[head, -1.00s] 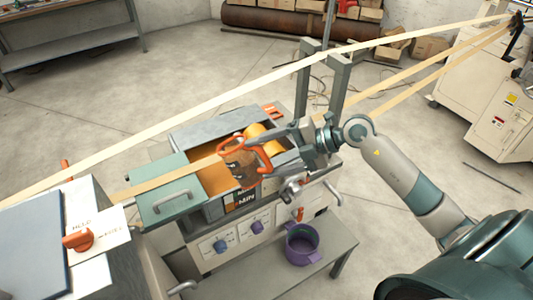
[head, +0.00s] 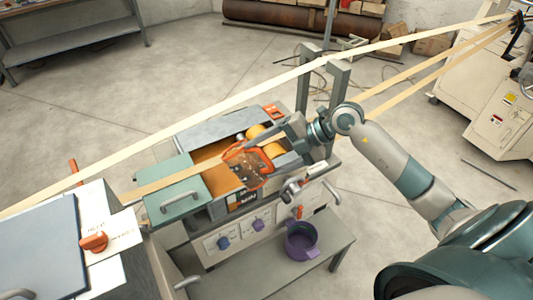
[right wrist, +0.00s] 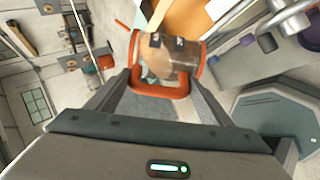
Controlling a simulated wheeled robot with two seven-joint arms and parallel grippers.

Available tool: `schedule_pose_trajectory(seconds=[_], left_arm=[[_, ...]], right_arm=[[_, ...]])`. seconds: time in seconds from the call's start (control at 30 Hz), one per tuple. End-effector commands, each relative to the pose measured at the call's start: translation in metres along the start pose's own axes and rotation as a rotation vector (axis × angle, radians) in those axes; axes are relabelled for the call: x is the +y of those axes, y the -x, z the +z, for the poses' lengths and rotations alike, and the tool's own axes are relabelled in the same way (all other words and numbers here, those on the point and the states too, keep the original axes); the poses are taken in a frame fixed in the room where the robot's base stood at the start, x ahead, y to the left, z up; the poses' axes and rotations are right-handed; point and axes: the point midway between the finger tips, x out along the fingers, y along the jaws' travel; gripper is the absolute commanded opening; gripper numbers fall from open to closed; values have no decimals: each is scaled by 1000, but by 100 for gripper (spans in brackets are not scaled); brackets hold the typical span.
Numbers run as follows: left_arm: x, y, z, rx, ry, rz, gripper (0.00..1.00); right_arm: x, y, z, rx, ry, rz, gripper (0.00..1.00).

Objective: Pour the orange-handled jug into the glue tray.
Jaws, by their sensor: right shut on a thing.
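The orange-handled jug (head: 246,166), with a clear brownish body and orange trim, is tilted over the glue tray (head: 213,178). The tray is a grey trough with orange-brown glue in it, in the middle of the machine. My right gripper (head: 262,142) is shut on the jug's handle from the right side. In the right wrist view the jug (right wrist: 172,62) hangs between the two fingers, with its orange handle towards me. I cannot tell whether a stream leaves the jug. My left gripper is not in view.
A pale paper strip (head: 165,181) runs into the tray, and another (head: 240,91) crosses above the machine. A yellow-orange roller (head: 271,147) sits at the tray's right end. A green lid with a handle (head: 170,192) lies left. A purple pot (head: 300,240) stands on the lower shelf.

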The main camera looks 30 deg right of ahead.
Motion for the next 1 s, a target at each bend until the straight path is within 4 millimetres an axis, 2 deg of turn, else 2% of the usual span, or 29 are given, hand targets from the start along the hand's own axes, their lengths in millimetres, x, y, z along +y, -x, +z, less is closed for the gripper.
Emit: schedule_pose_trajectory(seconds=[0.03, 1.0], left_arm=[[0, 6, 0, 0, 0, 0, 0], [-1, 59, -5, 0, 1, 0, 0]], right_arm=[[6, 2, -1, 1, -2, -7, 28], [22, -8, 3, 1, -87, -233, 28]])
